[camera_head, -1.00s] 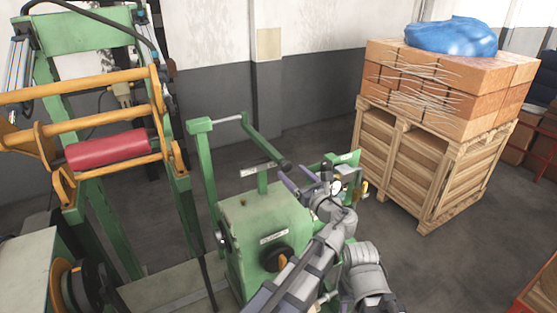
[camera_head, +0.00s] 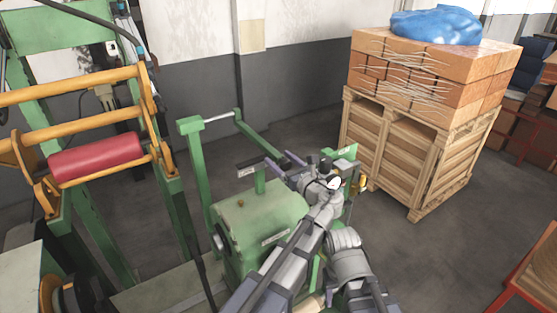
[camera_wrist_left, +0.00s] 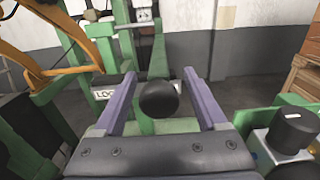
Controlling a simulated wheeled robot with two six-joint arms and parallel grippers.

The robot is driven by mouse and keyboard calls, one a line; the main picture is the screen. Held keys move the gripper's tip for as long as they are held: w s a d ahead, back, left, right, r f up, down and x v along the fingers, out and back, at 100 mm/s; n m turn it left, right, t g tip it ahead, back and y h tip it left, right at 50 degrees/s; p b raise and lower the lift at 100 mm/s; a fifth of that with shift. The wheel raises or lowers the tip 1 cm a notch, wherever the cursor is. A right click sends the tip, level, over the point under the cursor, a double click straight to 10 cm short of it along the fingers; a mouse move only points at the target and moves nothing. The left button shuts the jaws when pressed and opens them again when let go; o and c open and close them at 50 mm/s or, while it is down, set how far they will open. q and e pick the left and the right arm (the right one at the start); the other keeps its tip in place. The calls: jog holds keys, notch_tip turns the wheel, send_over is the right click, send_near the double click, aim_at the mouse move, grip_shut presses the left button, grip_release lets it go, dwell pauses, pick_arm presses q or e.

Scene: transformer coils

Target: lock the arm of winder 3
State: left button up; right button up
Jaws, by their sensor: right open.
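A green winder (camera_head: 252,220) stands in the middle of the head view; I cannot read its number. Its green swing arm (camera_head: 258,134) slopes down to the right toward my left gripper (camera_head: 283,160). In the left wrist view, the arm's black round knob (camera_wrist_left: 158,99) lies between the purple fingers of my left gripper (camera_wrist_left: 163,92), with gaps on both sides. The gripper is open. A plate partly reading "LOC" (camera_wrist_left: 106,93) shows behind the left finger. In the head view the knob is hidden or unclear at the fingers. I cannot make out my right gripper's fingers.
A yellow-railed frame with a red roller (camera_head: 97,157) stands left. A wooden crate (camera_head: 415,160) with bricks stands at the right. Floor between the winder and crate is clear.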

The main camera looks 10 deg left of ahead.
pick_arm(q)
jog(key=shift+w+a+f, duration=0.1)
jog(key=shift+a, duration=0.1)
jog(key=c, duration=0.5)
grip_shut()
jog(key=shift+d, duration=0.1)
dwell(0.4)
